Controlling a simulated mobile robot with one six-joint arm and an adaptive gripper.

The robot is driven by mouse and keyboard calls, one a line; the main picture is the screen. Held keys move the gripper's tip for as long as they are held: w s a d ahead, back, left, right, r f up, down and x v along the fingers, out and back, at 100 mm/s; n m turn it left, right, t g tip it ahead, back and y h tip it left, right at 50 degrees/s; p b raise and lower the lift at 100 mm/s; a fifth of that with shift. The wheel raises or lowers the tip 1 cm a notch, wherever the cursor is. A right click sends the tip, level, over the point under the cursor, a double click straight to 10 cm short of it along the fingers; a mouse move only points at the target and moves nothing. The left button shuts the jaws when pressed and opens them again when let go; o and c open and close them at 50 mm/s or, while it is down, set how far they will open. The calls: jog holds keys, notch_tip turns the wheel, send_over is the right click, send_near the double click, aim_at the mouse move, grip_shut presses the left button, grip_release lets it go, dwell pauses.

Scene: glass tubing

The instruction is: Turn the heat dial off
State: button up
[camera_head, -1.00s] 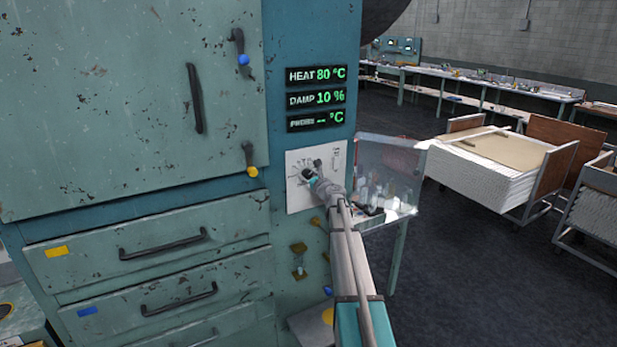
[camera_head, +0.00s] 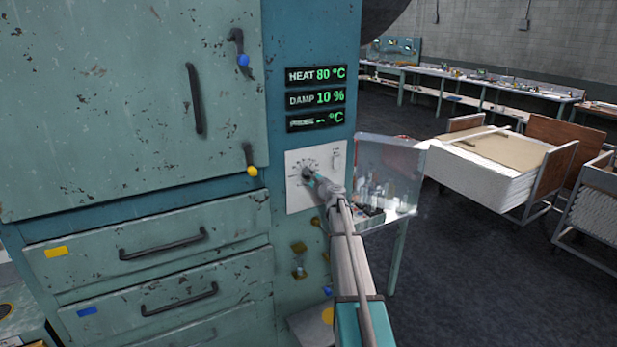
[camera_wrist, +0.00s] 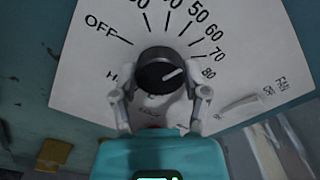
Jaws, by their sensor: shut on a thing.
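The heat dial (camera_wrist: 158,68) is a round black knob on a white scale plate (camera_wrist: 80,75). In the wrist view its white mark points right and slightly up, towards the 80 label. The OFF label (camera_wrist: 101,27) is at the upper left of the scale. My gripper (camera_wrist: 160,94) is shut on the dial, with one grey finger on each side of the knob. In the head view my gripper (camera_head: 309,177) reaches the plate and partly hides the dial. The HEAT display (camera_head: 316,75) reads 80 °C.
A slide switch (camera_wrist: 240,103) marked FAN is right of the dial. A clear panel (camera_head: 388,175) stands out beside the cabinet, close to my arm. Two latch handles (camera_head: 250,160) (camera_head: 239,48) and drawers (camera_head: 165,245) are to the left. Dark floor (camera_head: 460,270) is open at the right.

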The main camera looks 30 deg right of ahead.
jog(key=n, duration=0.5)
jog(key=shift+n, duration=0.3)
jog(key=n, duration=0.5)
jog(key=shift+r, duration=0.1)
jog(key=n, duration=0.5)
jog(key=shift+n, duration=0.4)
jog(key=n, duration=0.5)
jog(key=shift+n, duration=0.3)
jog(key=o, duration=1.1)
jog(key=shift+o, duration=0.2)
